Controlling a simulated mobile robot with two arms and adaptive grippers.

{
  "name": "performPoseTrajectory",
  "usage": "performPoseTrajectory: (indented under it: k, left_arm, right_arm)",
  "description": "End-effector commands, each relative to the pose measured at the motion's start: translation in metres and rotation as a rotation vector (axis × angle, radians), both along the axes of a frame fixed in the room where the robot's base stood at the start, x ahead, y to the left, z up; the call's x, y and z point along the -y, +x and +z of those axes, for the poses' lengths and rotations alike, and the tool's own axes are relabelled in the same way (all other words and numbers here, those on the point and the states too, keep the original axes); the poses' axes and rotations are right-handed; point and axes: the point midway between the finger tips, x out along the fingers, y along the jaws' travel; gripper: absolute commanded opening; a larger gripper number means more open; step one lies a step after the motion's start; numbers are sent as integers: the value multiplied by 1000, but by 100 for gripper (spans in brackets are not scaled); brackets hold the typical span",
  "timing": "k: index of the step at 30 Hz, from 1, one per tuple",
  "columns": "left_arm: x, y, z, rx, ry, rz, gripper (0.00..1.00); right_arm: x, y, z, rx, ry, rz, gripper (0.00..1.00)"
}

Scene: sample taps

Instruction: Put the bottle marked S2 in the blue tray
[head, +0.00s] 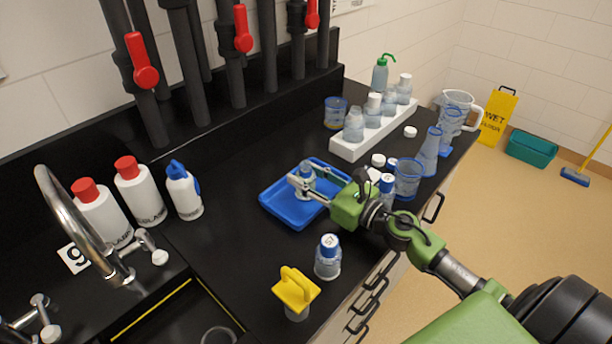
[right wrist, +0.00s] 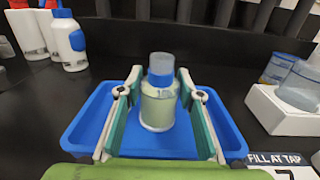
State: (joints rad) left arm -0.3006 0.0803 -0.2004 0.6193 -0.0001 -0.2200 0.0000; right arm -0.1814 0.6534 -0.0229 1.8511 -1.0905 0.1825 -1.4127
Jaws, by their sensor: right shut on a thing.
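The blue tray (head: 276,206) lies on the black bench, and it also shows in the right wrist view (right wrist: 82,128). My right gripper (head: 305,181) is over the tray and shut on a clear bottle with a blue cap (right wrist: 160,104). This bottle is upright within the tray's outline; I cannot tell whether its base touches the tray floor. Its mark cannot be read. My left gripper is not in view.
A yellow-handled object (head: 296,290) stands near the front edge. White red-capped bottles (head: 140,190) are at left by the sink tap. A white rack (head: 378,130) with bottles is behind right. Blue-tinted glassware (head: 407,178) and small bottles (head: 387,186) crowd the tray's right.

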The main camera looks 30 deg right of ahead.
Motion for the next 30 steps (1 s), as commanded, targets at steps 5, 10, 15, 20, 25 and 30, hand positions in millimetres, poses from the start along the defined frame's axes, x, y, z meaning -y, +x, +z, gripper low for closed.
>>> performPoseTrajectory:
  k: [5,10,15,20,25,30]
  left_arm:
    - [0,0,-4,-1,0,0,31]
    - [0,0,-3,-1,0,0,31]
    - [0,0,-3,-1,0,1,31]
    - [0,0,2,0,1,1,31]
    - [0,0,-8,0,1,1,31]
    - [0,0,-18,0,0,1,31]
  right_arm:
    - [0,0,-4,0,0,0,36]
    - [0,0,-3,0,0,0,51]
    - [0,0,-3,0,0,0,51]
    - [0,0,2,0,0,0,51]
    - [7,-18,-4,-4,1,0,51]
    - [16,-43,-5,-3,1,-1,51]
